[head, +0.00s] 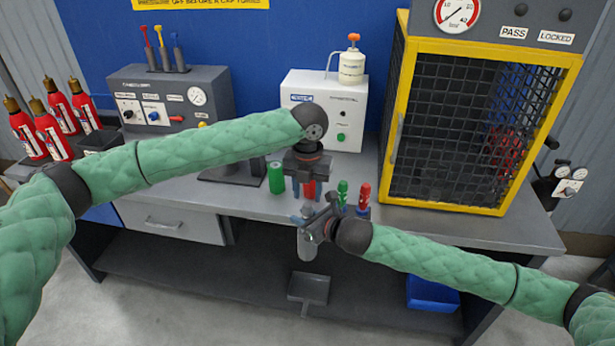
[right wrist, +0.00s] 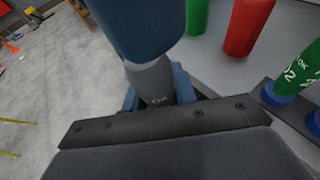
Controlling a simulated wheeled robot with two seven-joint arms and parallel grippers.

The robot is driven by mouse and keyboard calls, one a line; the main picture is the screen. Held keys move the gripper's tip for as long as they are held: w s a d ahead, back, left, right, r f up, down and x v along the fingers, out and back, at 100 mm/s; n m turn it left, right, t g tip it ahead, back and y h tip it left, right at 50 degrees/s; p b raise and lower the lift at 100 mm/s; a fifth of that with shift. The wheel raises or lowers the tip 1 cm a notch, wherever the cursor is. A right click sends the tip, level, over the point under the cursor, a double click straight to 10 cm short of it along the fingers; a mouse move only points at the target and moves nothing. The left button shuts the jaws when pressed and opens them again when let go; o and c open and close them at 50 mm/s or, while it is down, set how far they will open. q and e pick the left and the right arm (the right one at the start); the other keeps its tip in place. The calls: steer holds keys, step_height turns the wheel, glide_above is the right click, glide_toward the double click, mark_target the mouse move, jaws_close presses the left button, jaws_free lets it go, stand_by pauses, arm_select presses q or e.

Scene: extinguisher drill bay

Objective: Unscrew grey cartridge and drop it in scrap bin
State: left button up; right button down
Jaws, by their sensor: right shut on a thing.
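In the head view my right gripper (head: 312,226) is at the bench's front edge, shut on a light grey cartridge (head: 307,246) that hangs below it. The right wrist view shows the grey cartridge (right wrist: 152,82) between blue fingers, under a large blue part I cannot identify. My left gripper (head: 309,188) points down over the bench, its fingers apart on either side of a red cylinder (head: 309,189). Gaps show beside that cylinder. Which container is the scrap bin is unclear: a blue bin (head: 432,294) is low at right, and a small grey tray (head: 308,289) is below the cartridge.
A green cylinder (head: 276,178) stands left of my left gripper. Small green (head: 342,192) and red (head: 364,196) cartridges stand to the right. A yellow-framed mesh cage (head: 452,208) fills the bench's right side. Red extinguishers (head: 58,105) stand far left. The lower shelf (head: 200,270) is mostly clear.

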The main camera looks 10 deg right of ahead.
arm_select(q)
steer(key=shift+f, duration=1.35)
jaws_close()
steer(key=c, duration=0.8)
jaws_free()
steer(key=shift+n, duration=2.1)
steer(key=shift+c, duration=0.2)
steer(key=shift+d, duration=0.1)
steer(key=o, duration=1.1)
steer(key=shift+r, duration=0.1)
